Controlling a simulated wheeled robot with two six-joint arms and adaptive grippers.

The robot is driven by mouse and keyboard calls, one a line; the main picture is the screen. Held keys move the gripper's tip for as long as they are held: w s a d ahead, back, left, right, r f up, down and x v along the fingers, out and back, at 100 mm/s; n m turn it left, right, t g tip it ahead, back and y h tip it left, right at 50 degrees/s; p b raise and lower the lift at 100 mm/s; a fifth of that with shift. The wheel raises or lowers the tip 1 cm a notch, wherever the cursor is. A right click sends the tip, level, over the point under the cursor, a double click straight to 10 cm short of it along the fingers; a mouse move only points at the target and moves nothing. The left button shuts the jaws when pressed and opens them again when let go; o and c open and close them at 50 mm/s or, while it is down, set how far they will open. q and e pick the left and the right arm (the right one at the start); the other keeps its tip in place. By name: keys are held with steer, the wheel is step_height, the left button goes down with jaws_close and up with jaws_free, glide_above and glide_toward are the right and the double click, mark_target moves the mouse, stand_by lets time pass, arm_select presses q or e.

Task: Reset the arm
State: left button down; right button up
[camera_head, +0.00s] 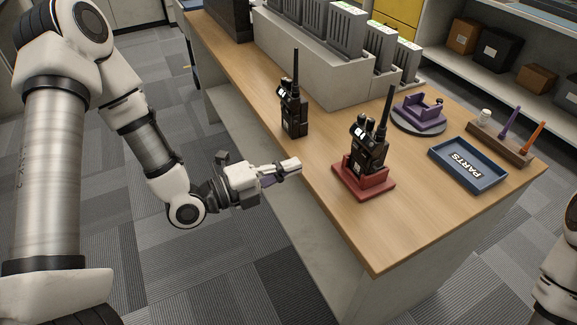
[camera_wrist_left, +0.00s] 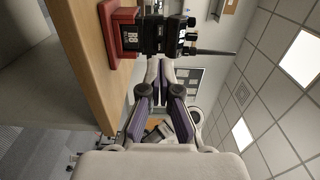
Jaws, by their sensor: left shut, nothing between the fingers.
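My left gripper (camera_head: 290,168) is in front of the table's front edge, shut and empty. In the left wrist view its fingers (camera_wrist_left: 167,72) show closed, with a black radio (camera_wrist_left: 152,36) in a red stand (camera_wrist_left: 118,32) beyond their tips. In the head view this radio (camera_head: 368,152) stands upright in the red stand (camera_head: 374,186), right of the gripper and apart from it. Another black radio (camera_head: 293,112) stands upright on the wooden table, behind the gripper. My right gripper is out of view; only part of the right arm shows at the right edge.
On the table (camera_head: 420,235) are a blue PARTS tray (camera_head: 440,150), a purple stand (camera_head: 420,112) on a dark disc, and a wooden rack (camera_head: 480,138) holding tools. A grey charger bank (camera_head: 300,55) lines the back. Open floor lies before the table.

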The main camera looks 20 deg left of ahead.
arm_select(q)
steer(key=s+d+f+n+g+y+p, duration=0.1)
steer(key=s+f+n+g+y+p, duration=0.3)
steer(key=s+f, duration=0.45)
steer(key=s+d+f+n+g+y+p, duration=0.1)
steer(key=s+f+n+g+y+p, duration=0.25)
steer(key=f, duration=0.85)
steer(key=s+a+f+n+g+y, duration=0.1)
steer(key=s+a+f+n+g, duration=0.1)
steer(key=s+n, duration=0.3)
steer(key=s+a+f+n+g+y, duration=0.2)
steer(key=s+a+n+g, duration=0.2)
steer(key=n, duration=0.9)
steer(key=shift+s+a+g+b, duration=0.35)
steer(key=shift+s+b, duration=0.05)
steer(key=shift+s, duration=0.5)
